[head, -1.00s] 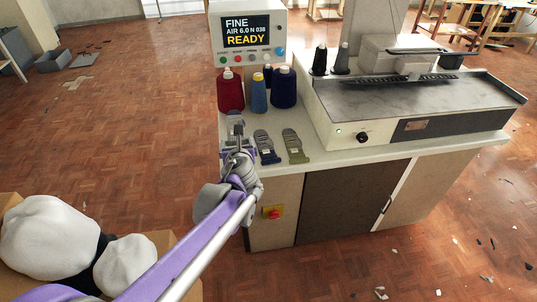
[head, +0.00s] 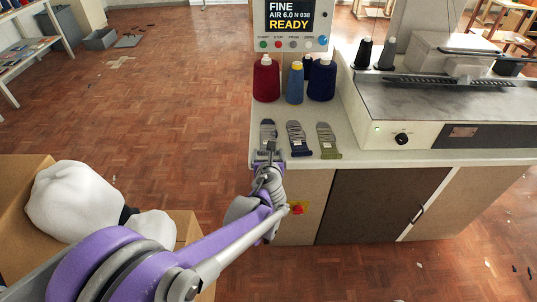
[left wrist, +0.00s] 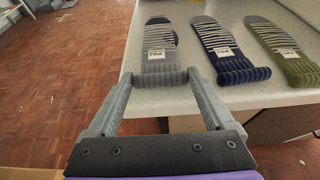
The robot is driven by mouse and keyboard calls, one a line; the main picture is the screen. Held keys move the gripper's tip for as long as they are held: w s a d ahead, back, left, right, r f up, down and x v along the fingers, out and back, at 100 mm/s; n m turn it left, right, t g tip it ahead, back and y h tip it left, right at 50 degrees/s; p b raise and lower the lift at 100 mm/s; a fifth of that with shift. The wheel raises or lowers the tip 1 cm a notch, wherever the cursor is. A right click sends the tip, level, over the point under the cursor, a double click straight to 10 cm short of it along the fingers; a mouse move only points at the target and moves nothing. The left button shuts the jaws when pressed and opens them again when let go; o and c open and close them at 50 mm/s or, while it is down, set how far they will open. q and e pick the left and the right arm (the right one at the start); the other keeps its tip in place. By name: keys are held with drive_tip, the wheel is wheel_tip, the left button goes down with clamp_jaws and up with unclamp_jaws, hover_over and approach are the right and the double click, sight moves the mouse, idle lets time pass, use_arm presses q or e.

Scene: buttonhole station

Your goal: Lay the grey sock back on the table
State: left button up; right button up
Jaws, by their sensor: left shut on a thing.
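The grey sock (head: 268,132) lies at the table's front left, its toe pointing away from me. In the left wrist view the grey sock (left wrist: 160,42) looks flat on the tabletop, with a label and a ribbed cuff. My left gripper (left wrist: 160,76) is shut on its cuff at the table's front edge; the head view also shows this gripper (head: 268,158). The table (head: 262,112) is pale. A navy sock (head: 298,136) and an olive sock (head: 327,139) lie beside the grey one, to its right. My right gripper is out of view.
Behind the socks stand a red cone (head: 266,80), a blue cone (head: 295,84) and a navy cone (head: 321,82). A display box (head: 295,25) reads READY. A grey machine (head: 425,105) fills the table's right. A cardboard box (head: 25,205) with white bundles is at left.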

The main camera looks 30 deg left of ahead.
use_arm(q)
drive_tip(key=shift+f, duration=0.1)
drive_tip(key=o, duration=1.1)
drive_tip(key=shift+c, duration=0.2)
drive_tip(key=shift+s+d+r, duration=0.2)
drive_tip(key=shift+s+r, duration=0.05)
drive_tip(key=shift+r, duration=0.05)
drive_tip(key=p+v, duration=0.3)
drive_tip(key=v, duration=0.8)
drive_tip(key=s+d+f+n+g+h, duration=0.2)
drive_tip(key=s+d+n, duration=0.1)
drive_tip(key=s+n, duration=0.4)
drive_tip(key=s+d+f+n+g+h, duration=0.2)
drive_tip(key=s+n, duration=0.5)
drive_tip(key=n, duration=0.5)
drive_tip(key=s+d+f+n+g+h, duration=0.3)
drive_tip(key=s+n, duration=0.4)
drive_tip(key=n, duration=0.3)
drive_tip(key=shift+s+d+f+n, duration=0.35)
drive_tip(key=shift+d+f, duration=0.2)
drive_tip(key=shift+d, duration=0.1)
